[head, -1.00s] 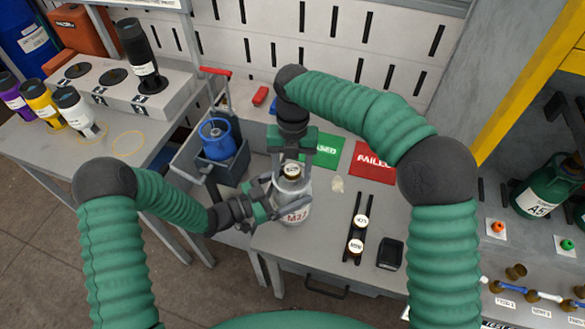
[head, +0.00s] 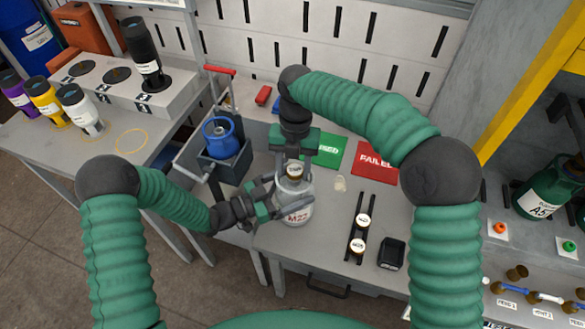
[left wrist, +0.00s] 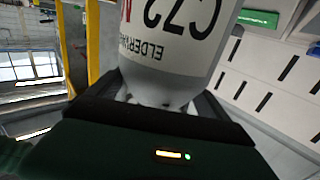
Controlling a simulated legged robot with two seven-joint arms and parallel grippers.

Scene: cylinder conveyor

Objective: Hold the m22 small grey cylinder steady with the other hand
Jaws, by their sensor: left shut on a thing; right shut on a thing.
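The small grey M22 cylinder (head: 297,216) stands upright on the grey table, its red-lettered label facing me. My left gripper (head: 285,200) is shut on its body from the left side. The cylinder also fills the upper middle of the left wrist view (left wrist: 172,60), between the dark jaws. A brown fitting with a white top (head: 294,171) sits at the cylinder's neck. My right gripper (head: 296,163) comes down from above and is shut around this fitting. The fingers partly hide the neck and the far side.
Green (head: 326,151) and red FAILED (head: 374,161) mats lie behind. A blue cylinder (head: 219,138) stands in a grey holder at left.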

